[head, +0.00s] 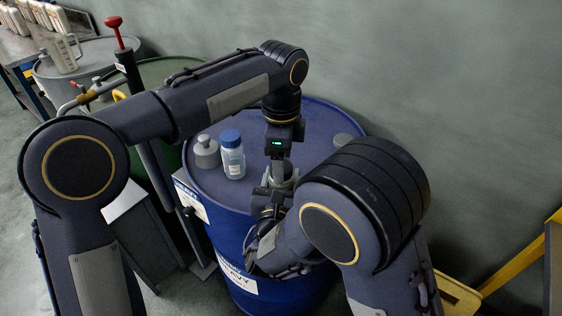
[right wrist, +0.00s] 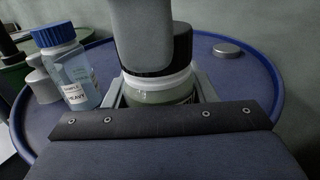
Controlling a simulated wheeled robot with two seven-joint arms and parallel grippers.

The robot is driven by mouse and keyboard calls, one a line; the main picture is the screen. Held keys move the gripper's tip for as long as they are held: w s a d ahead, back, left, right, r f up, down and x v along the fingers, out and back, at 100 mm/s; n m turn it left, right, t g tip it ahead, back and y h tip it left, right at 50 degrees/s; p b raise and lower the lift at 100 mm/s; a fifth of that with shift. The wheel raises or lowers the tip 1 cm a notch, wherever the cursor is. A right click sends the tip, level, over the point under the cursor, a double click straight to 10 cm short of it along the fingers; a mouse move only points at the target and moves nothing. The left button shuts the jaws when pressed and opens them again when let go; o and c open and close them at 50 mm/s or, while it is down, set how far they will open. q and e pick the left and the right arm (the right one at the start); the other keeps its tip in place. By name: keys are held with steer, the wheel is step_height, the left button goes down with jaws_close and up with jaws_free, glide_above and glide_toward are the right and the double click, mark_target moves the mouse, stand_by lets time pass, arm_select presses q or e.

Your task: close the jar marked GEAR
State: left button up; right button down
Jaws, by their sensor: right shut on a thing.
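A small clear jar with pale green contents and a white rim (right wrist: 150,97) stands at the near part of the blue drum top, between the fingers of my right gripper (head: 272,200), which is shut on it. In the head view the jar (head: 288,183) is mostly hidden by both arms. A black cap (right wrist: 183,48) is over the jar's mouth; I cannot tell how tightly it sits. My left gripper (head: 277,172) points down from above. One of its grey fingers stands in front of the cap, and its other finger is hidden. The jar's label cannot be read.
A blue-capped jar marked HEAVY (head: 232,157) stands on the drum top (head: 322,160) to the left, beside a grey bottle-shaped object (head: 206,153). A flat grey disc (right wrist: 228,49) lies at the back right. The drum's right side is mostly clear.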

arm_select(q)
steer(key=shift+r, duration=1.6)
steer(key=shift+c, duration=0.4)
steer(key=n, duration=0.3)
steer(key=shift+r, duration=0.3)
steer(key=n, duration=0.2)
steer(key=r+n, duration=0.1)
steer(key=n, duration=0.4)
steer(key=r+n, duration=0.1)
steer(key=n, duration=0.1)
steer(key=shift+n, duration=0.3)
steer(key=n, duration=0.2)
steer(key=r+n, duration=0.1)
steer(key=n, duration=0.1)
steer(key=shift+f, duration=0.15)
